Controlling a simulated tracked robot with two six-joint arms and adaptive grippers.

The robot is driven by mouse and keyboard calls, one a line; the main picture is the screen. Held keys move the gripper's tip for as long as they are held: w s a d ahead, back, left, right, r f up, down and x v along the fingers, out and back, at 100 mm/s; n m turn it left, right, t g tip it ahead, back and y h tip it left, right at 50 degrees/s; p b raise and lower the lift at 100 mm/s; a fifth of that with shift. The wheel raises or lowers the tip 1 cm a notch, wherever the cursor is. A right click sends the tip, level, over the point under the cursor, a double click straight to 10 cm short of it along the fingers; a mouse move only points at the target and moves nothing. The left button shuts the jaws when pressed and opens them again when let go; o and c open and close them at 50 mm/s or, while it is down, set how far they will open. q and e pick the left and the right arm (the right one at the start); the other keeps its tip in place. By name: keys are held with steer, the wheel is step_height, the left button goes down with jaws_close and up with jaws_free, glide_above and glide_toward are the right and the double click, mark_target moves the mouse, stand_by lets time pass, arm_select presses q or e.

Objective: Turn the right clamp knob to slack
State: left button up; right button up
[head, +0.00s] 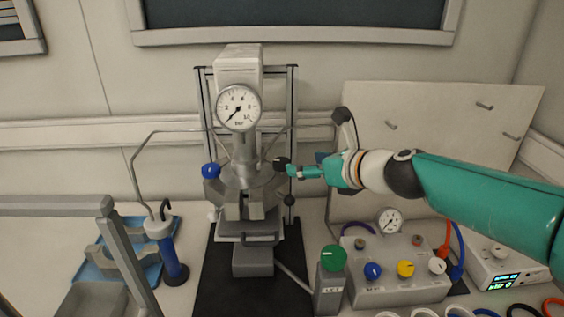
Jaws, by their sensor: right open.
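The pressure reactor (240,178) stands upright in the middle of the head view, with a round gauge (238,108) on top. A dark knob (281,163) sits on the right side of its head, the right clamp knob by its place. A blue knob (210,171) sits on the left side. My right gripper (292,171) comes in from the right, its fingertips at the dark knob. The jaws are open; whether they touch the knob I cannot tell, as the fingers partly overlap it. My left gripper is out of view.
A grey control box (395,270) with coloured knobs stands at front right, beside a green-topped post (333,260). A pale panel (430,130) with pegs stands behind my right arm. A blue tray (120,250) and a blue-handled tool (170,255) are at left.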

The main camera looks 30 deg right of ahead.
mark_target(283, 161)
steer(key=b+x, duration=0.1)
steer(key=x, duration=0.9)
steer(key=shift+d, duration=0.1)
